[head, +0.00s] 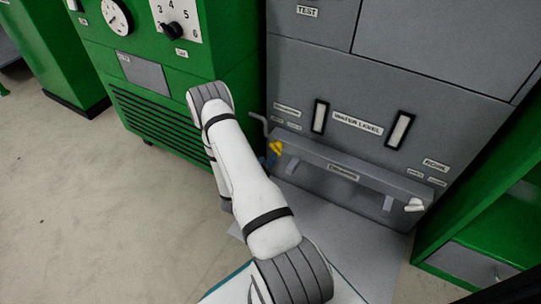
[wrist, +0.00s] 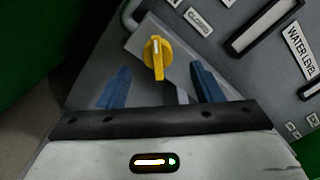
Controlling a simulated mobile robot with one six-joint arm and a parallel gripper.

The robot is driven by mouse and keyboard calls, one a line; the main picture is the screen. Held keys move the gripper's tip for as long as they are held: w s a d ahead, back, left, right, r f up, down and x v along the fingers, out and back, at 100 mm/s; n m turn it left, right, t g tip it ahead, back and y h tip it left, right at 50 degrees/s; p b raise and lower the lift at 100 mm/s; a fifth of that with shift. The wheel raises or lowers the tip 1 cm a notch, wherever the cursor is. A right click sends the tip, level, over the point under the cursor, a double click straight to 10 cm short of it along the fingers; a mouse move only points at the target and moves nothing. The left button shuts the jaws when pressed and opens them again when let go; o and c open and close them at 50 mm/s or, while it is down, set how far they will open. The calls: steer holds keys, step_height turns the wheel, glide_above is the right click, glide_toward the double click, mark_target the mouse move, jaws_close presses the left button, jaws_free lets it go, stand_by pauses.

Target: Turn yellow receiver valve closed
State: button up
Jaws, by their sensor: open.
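The yellow receiver valve (head: 275,147) is a small knob at the left end of a grey ledge on the grey cabinet, partly beside my arm in the head view. In the wrist view the yellow valve (wrist: 157,58) has a round hub with a short handle pointing down in the picture. My gripper (wrist: 160,88) is open, with one blue finger on each side of the valve handle. No contact between fingers and handle shows. In the head view only a little blue of my gripper (head: 268,158) shows past my white arm.
A grey bent pipe (head: 257,121) is close to the valve's left. The ledge (head: 340,165) runs right to a white handle (head: 413,205). Labels and water level gauges (head: 398,131) are above it. Green cabinets (head: 160,75) stand on both sides. Open floor (head: 80,200) is at left.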

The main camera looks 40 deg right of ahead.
mark_target(274, 150)
steer(key=b+x, duration=0.1)
steer(key=x, duration=0.3)
steer(key=shift+d+f, duration=0.1)
steer(key=shift+w+d+b, duration=0.3)
steer(key=shift+d, duration=0.3)
steer(key=shift+c, duration=0.6)
